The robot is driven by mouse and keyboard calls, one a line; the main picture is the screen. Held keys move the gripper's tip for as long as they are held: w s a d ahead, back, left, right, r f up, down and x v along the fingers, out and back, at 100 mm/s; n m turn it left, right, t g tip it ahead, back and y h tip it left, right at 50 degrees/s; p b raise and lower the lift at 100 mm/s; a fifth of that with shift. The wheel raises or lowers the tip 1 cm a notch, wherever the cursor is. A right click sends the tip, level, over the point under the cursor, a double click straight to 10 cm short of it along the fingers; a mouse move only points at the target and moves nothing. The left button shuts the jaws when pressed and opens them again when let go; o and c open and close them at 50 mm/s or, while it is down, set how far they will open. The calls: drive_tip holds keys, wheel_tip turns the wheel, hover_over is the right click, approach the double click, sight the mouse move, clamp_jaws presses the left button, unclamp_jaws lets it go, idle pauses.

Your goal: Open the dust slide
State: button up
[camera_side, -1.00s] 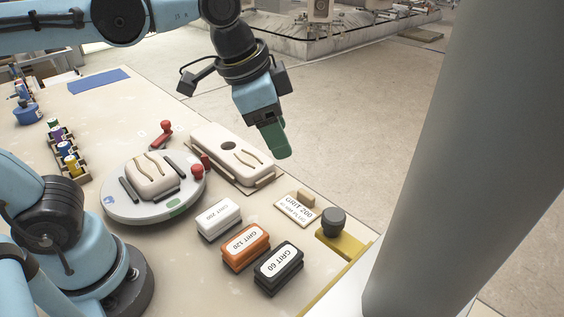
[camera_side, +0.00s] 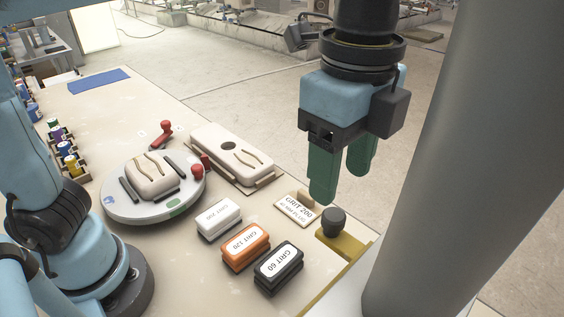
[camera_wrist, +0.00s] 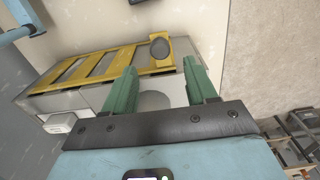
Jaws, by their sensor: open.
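The dust slide is a yellow plate (camera_side: 341,246) with a dark round knob (camera_side: 333,222) at the right edge of the bench. In the wrist view the yellow slotted plate (camera_wrist: 88,70) lies on a grey box, and its knob (camera_wrist: 160,47) is at the right end. I cannot tell how far the slide is drawn. My gripper (camera_side: 342,184) has green fingers, is open and empty, and hangs pointing down above the knob, apart from it. In the wrist view the fingers (camera_wrist: 160,75) are spread, with the knob beyond the gap between them.
A grit sign (camera_side: 296,209) stands left of the knob. White (camera_side: 219,218), orange (camera_side: 246,247) and black (camera_side: 279,268) grit blocks lie nearby. A round turntable (camera_side: 153,187) and a cream mould (camera_side: 232,155) are farther left. A thick grey column (camera_side: 455,160) rises close on the right.

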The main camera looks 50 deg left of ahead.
sight(334, 214)
drive_tip(key=shift+f, duration=3.9)
clamp_jaws()
